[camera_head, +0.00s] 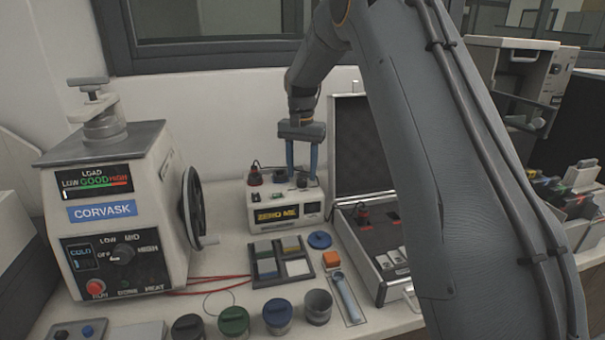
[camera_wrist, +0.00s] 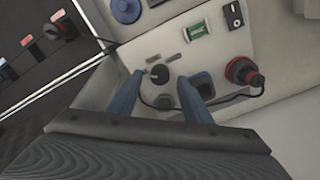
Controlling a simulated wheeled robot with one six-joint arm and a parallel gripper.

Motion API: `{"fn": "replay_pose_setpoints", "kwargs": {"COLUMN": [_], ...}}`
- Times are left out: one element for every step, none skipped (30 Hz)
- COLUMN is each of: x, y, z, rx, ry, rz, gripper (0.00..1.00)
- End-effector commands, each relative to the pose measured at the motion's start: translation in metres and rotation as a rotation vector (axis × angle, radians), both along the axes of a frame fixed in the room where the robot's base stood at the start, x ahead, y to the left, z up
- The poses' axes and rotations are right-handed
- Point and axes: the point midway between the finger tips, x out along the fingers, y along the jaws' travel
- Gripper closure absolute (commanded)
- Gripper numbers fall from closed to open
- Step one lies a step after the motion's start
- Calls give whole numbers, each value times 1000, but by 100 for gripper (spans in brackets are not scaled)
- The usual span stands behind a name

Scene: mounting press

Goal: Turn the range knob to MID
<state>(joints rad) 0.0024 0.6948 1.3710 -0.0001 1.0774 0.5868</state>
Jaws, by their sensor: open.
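A cream instrument box (camera_head: 262,214) with a yellow-lit display reading roughly "ZERO ME" stands at the back of the bench. A small black knob (camera_wrist: 160,74) on its top panel shows in the wrist view. My gripper (camera_head: 302,177) points down over the box; its blue fingers are open, one on each side of the knob in the wrist view (camera_wrist: 161,78). I cannot tell whether they touch it. The knob's setting and nearby labels are unreadable. The Corvask press has another black knob (camera_head: 123,254), marked OFF, LOW, MID and HIGH; its pointer is unclear.
A red-and-black plug (camera_wrist: 243,72), a rocker switch (camera_wrist: 233,15) and a green-windowed part (camera_wrist: 197,31) are on the box near the fingers. A black cable runs beside the right finger. An open foam-lined case (camera_head: 372,287) stands to the right; several jars line the front.

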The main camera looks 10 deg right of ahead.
Motion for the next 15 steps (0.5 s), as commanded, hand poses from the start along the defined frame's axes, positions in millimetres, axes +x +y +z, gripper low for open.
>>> {"fn": "replay_pose_setpoints", "kwargs": {"x": [-1, 0, 0, 0, 0, 0, 0, 0, 0, 0, 0, 0, 0, 0, 0], "y": [0, 0, 0, -1, -1, -1, -1, -1, -1, -1, -1, -1, -1, -1, -1], "z": [-6, -9, -12, -15, -17, -19, -20, -21, -22, -22, -22, -22, -22, -22, -22], "rx": [0, 1, 1, 0, 0, 0, 0, 0, 0, 0, 0, 0, 0, 0, 0], "ry": [1, 1, 1, 1, 0, 0, -1, -1, -2, -2, -2, -2, -2, -2, -1], "rz": [0, 0, 0, 0, 0, -1, -1, -1, -1, -1, -1, -1, -1, -1, -1], "gripper": [55, 55, 55, 55, 55, 55, 55, 55, 55, 55, 55, 55, 55, 55, 55]}}
